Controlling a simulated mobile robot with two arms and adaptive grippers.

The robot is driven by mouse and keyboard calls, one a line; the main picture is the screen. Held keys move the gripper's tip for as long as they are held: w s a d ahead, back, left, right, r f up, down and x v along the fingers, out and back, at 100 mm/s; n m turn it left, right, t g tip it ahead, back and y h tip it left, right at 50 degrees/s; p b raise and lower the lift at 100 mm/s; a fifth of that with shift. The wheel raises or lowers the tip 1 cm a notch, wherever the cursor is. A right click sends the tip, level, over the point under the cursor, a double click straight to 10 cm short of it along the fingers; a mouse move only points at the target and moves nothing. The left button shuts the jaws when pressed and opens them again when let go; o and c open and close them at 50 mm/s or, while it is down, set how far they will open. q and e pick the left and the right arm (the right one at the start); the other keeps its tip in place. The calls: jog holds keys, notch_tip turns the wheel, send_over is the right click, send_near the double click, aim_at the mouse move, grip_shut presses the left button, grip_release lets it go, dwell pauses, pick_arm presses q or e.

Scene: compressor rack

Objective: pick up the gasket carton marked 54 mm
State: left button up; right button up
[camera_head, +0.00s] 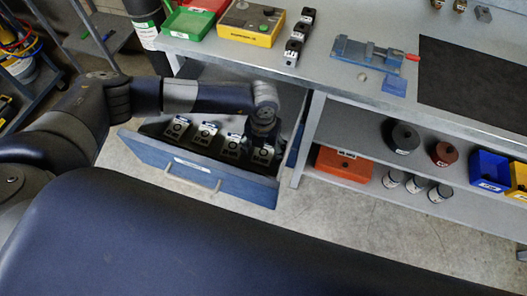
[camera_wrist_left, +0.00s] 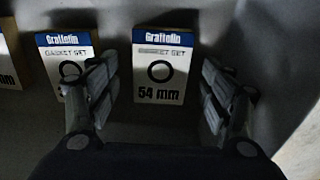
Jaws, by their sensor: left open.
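The gasket carton marked 54 mm (camera_wrist_left: 160,88) is white with a blue brand band and a black ring picture. It stands upright in the open drawer, and in the head view it appears to be the rightmost carton (camera_head: 262,156). My left gripper (camera_head: 262,138) reaches down into the drawer's right end, over that carton. In the left wrist view the open fingers (camera_wrist_left: 160,70) show left and right of the carton, with a gap on each side. I cannot tell how far the carton's face is beyond the fingertips. My right gripper is not in view.
A similar carton (camera_wrist_left: 62,42) stands to the left, partly behind the left finger, its size hidden. Another (camera_wrist_left: 8,60) is cut off at the left edge. The blue-fronted drawer (camera_head: 225,184) is pulled out beneath the workbench (camera_head: 330,85), whose top overhangs near my arm.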

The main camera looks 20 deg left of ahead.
pick_arm(q)
jog(key=shift+f, duration=0.3)
jog(key=c, duration=1.1)
jog(key=shift+c, duration=0.2)
jog(key=shift+r, duration=0.15)
